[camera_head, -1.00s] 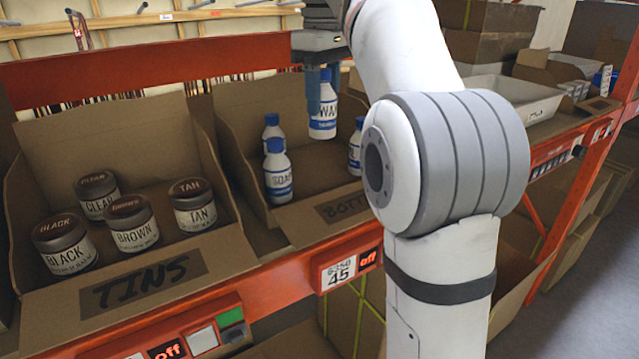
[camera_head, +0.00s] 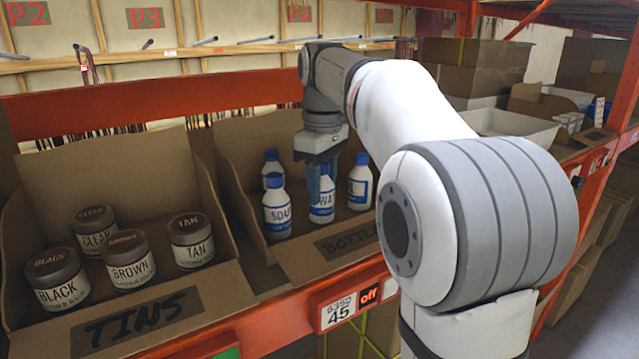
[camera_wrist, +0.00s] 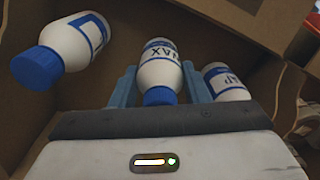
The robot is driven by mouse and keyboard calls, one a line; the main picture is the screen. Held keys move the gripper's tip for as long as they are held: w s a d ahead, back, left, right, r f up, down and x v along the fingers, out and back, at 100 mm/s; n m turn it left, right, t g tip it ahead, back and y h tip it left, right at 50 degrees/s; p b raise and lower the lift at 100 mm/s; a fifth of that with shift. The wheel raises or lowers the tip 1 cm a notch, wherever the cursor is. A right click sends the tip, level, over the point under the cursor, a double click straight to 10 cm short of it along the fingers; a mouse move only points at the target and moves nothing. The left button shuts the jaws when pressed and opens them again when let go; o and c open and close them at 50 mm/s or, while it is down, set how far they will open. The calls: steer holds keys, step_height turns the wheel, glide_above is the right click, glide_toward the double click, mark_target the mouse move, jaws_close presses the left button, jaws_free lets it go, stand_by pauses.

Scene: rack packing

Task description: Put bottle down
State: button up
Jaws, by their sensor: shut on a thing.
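The held bottle (camera_head: 321,207) is white with a blue cap and a blue-edged label reading WAX. My gripper (camera_head: 320,180) is shut on it from above, inside the cardboard box marked BOTTLES (camera_head: 351,243). In the wrist view the wax bottle (camera_wrist: 159,68) stands between the two blue fingers of my gripper (camera_wrist: 158,85). A further bottle (camera_head: 359,187) stands to the right.
The box marked TINS (camera_head: 205,290) is to the left, holding several dark-lidded tins. The orange shelf edge (camera_head: 283,327) runs in front. Cardboard side walls bound the bottle box closely. A white tray (camera_head: 510,128) is farther right.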

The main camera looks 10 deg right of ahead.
steer(key=shift+f, duration=0.1)
steer(key=o, duration=1)
step_height(320, 180, up, 12)
steer(key=shift+r+p, duration=0.1)
steer(key=shift+p, duration=0.4)
